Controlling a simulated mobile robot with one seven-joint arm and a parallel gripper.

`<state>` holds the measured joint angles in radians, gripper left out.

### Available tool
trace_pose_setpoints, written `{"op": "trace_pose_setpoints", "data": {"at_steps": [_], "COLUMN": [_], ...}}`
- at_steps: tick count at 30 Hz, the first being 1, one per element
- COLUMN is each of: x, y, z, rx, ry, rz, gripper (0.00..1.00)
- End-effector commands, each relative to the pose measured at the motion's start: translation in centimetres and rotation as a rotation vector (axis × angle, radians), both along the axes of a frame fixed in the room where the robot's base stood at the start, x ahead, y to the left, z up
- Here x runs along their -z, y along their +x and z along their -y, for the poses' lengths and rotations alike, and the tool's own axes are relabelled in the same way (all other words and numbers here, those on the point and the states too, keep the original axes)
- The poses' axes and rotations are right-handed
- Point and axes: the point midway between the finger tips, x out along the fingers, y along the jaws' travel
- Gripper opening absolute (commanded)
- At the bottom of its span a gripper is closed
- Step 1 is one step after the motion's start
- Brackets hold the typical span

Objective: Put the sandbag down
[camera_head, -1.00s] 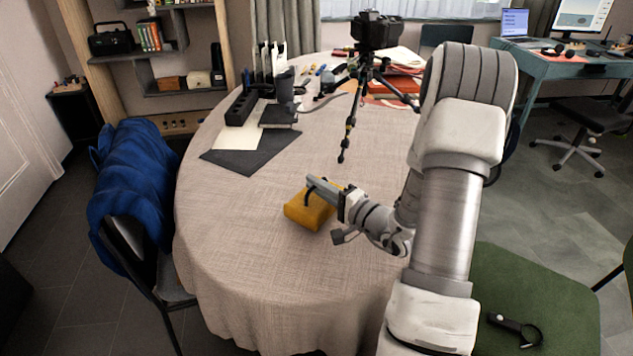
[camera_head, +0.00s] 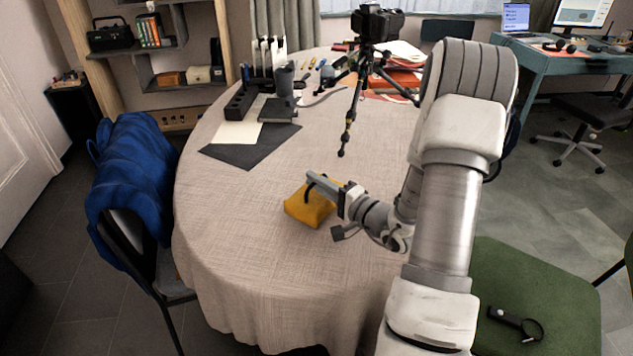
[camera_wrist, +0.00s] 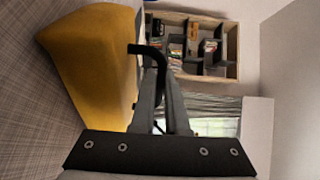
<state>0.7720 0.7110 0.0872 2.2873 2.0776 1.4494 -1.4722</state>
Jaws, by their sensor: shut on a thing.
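The sandbag (camera_head: 308,208) is a mustard-yellow block with a dark strap handle, on or just above the cloth of the round table (camera_head: 240,240), toward its front middle. I cannot tell whether it bears fully on the cloth. My gripper (camera_head: 318,183) is at its upper side, shut on the dark handle. In the wrist view the yellow sandbag (camera_wrist: 95,60) fills the left side, close to the tablecloth, and the black handle (camera_wrist: 150,52) runs to the shut fingers of my gripper (camera_wrist: 165,95). The far ends of the fingers are partly hidden by the handle.
A camera on a tripod (camera_head: 375,30) stands behind, one leg (camera_head: 346,135) reaching toward the sandbag. Dark and white sheets (camera_head: 235,140) and a black organizer (camera_head: 240,100) lie at the back left. The cloth left and front of the sandbag is clear.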

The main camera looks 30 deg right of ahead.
Motion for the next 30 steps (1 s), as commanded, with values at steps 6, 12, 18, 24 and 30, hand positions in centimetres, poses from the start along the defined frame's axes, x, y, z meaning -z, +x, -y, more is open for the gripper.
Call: {"op": "trace_pose_setpoints", "data": {"at_steps": [6,12,18,24,30], "x": [0.2,0.3,0.4,0.7,0.6], "y": [0.1,0.0,0.0,-0.1,-1.8], "z": [0.0,0.0,0.0,0.0,0.8], "rx": [-0.001,-0.001,0.0,0.001,0.004], "ry": [0.0,-0.001,0.0,0.001,-0.001], "rz": [0.005,0.004,0.002,-0.004,-0.006], "gripper": [0.0,0.26,0.47,0.47,0.47]}}
